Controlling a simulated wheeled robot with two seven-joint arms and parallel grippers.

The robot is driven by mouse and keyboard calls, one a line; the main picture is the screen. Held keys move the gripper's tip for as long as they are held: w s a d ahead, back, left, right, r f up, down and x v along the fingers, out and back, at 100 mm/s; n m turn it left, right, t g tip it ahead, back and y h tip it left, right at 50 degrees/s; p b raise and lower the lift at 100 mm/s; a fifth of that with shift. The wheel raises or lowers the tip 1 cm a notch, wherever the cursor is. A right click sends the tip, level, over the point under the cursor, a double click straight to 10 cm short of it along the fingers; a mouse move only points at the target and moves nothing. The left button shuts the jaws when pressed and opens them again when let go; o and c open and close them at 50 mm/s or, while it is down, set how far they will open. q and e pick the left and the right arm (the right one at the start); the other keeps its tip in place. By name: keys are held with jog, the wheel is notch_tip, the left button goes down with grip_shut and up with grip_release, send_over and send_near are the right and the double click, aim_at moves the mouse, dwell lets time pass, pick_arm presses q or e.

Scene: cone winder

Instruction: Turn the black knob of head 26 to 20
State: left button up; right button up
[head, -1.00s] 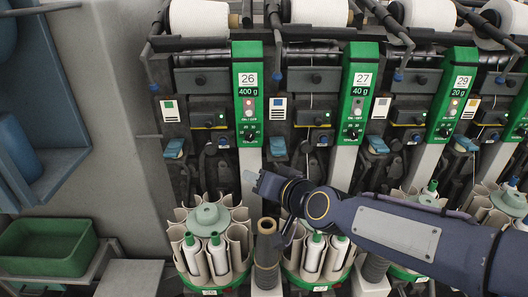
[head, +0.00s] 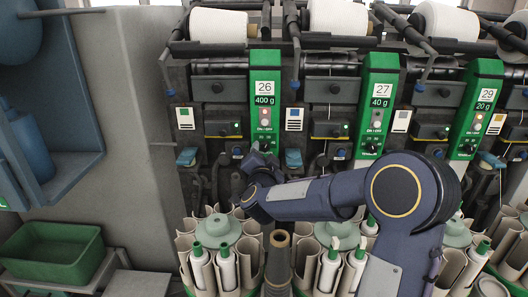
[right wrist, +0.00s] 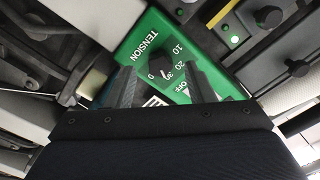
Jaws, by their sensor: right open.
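I cannot read the knob's pointer. My right gripper (right wrist: 158,82) is open, its two fingers reaching toward the panel on either side of the knob, with no clear contact. In the head view the right gripper (head: 262,156) covers the lower end of the panel and hides most of the knob. My left gripper is not in view.
The panels of head 27 (head: 378,100) and head 29 (head: 478,105) stand to the right. Below the gripper is a round holder with pale tubes and a green-grey hub (head: 218,230). A green bin (head: 55,250) sits at the lower left.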

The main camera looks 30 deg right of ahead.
jog(key=shift+x, duration=0.85)
jog(key=c, duration=1)
jog(key=shift+n, duration=0.4)
jog(key=n+p, duration=0.2)
jog(key=n, duration=0.2)
jog(key=shift+r+n+p, duration=0.1)
jog(key=shift+n+p, duration=0.2)
jog(key=n+p, duration=0.1)
jog(key=n, duration=0.3)
jog(key=shift+p, duration=0.4)
jog(key=shift+n, duration=0.3)
